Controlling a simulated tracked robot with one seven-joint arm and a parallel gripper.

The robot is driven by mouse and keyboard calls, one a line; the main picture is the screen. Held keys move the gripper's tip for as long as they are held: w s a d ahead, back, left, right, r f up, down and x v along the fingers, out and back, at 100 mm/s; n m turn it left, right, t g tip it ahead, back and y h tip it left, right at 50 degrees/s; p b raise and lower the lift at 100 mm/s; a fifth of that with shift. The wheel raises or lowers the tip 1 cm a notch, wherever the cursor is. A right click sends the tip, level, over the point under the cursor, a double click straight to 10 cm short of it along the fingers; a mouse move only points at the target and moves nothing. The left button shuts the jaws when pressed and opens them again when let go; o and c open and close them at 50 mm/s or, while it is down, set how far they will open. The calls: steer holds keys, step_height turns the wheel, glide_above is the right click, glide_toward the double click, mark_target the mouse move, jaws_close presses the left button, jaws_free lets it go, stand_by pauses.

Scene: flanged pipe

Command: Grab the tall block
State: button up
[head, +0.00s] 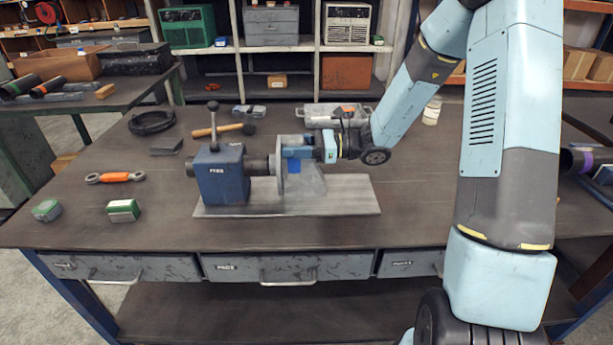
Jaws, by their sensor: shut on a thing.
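My gripper (292,153) is at the middle of the workbench, pointing left, beside a round grey flange disc (279,167). It is shut on what looks like a narrow upright blue block (294,174), which shows below the fingers. The fingers hide its upper part, and I cannot tell whether it touches the disc. A larger blue block (222,178) with a lever on top stands upright to the left on a grey base plate (345,200). A dark pipe runs from this larger block to the disc.
A grey wedge-shaped support (312,182) stands under my gripper. A hammer (220,130), black cable coil (152,122), orange-handled tool (115,177) and two green-and-white boxes (123,210) lie left. A grey case (330,115) lies behind.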

jaws_close()
steer(key=shift+d+r, duration=0.1)
stand_by(0.3)
